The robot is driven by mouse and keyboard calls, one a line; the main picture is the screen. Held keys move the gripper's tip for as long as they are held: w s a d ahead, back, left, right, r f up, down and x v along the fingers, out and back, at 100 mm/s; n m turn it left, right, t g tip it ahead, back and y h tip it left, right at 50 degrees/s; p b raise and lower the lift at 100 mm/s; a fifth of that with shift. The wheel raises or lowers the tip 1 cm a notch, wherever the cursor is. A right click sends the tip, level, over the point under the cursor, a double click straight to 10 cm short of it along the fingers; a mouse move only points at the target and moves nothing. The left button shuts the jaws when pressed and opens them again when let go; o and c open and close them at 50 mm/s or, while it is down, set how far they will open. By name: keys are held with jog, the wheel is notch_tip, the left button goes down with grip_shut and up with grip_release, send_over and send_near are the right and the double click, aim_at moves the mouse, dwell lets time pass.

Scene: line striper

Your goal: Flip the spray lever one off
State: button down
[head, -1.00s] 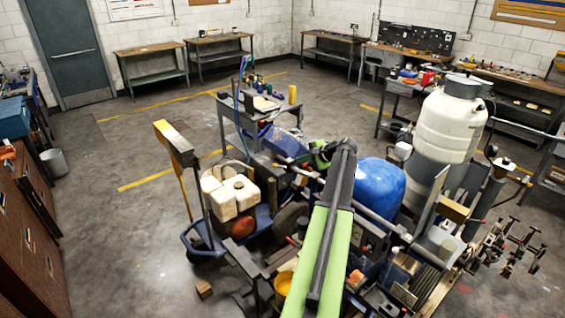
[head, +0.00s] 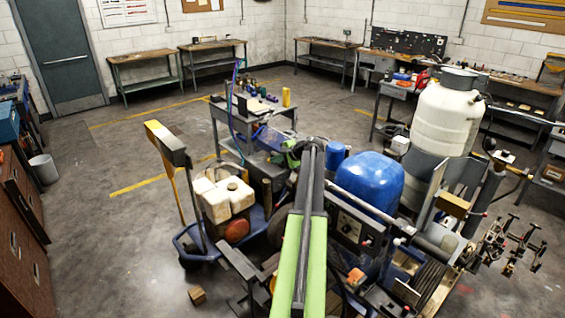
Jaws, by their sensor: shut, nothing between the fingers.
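The line striper stands in front of me, with a blue rounded tank (head: 369,181), a white drum (head: 446,118) and a control panel (head: 355,226) below the blue tank. I cannot make out the spray lever one or its position among the small parts. My green and dark arm reaches up the middle of the view and covers part of the machine. My gripper (head: 291,150) shows only as a small green and black end just left of the arm's top. It is shut and empty, left of the blue tank. I cannot tell whether it touches anything.
White jugs (head: 228,196) sit on the machine's left side, beside a yellow and black post (head: 168,143). A rack of metal fittings (head: 508,247) sticks out at the right. A small cart (head: 238,121) stands behind. Open floor lies at the left, near the brown cabinet (head: 22,240).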

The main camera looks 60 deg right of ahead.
jog(key=shift+a+f+h, duration=0.2)
jog(key=shift+h, duration=0.1)
dwell(0.4)
